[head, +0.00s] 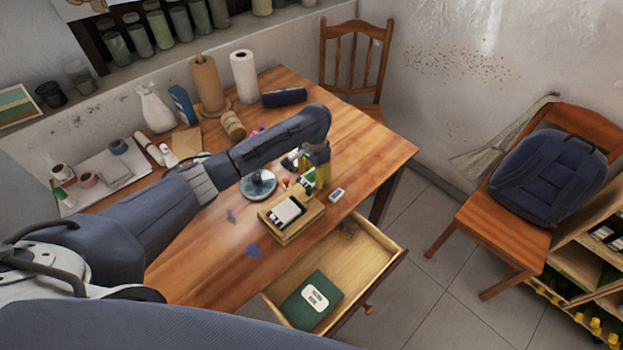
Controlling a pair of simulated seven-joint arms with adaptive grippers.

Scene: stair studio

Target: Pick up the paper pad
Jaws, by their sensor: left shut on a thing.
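My left gripper (308,162) reaches across the wooden table from the left and is shut on a small yellow thing (322,174), which looks like the paper pad. The gripper partly covers the pad, which appears to stand on edge just behind a wooden tray (284,238). I cannot tell whether it touches the tray or the table. My right gripper is not in view.
The tray holds white and dark items (286,212). A round dish (258,185) is left of it. An open drawer (375,262) with a green book (310,301) juts out in front. Paper rolls (244,76) and bottles stand behind. A chair holds a blue backpack (547,178).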

